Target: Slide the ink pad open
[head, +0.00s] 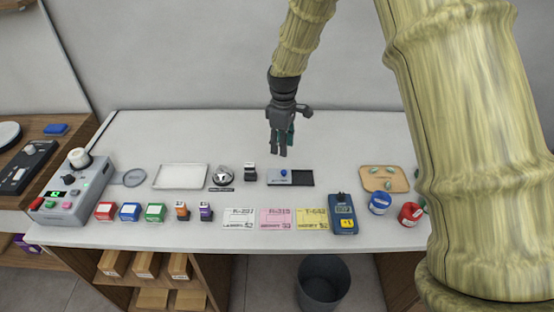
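What looks like the ink pad (303,178) is a flat dark tray on the white counter, right of centre. A grey lid with a blue knob (283,173) covers its left part, and the dark right part shows bare. My gripper (279,152) points down just above and behind the lid, apart from the knob as far as I can see. Nothing shows between its fingers. The fingers are too small here to tell whether they are open or shut.
A small black stamp (250,172) stands left of the pad, beside a round silver device (223,176). A blue handheld meter (343,214) and paper cards (278,219) lie in front. A wooden board (384,187) lies right, near my arm. The counter behind is clear.

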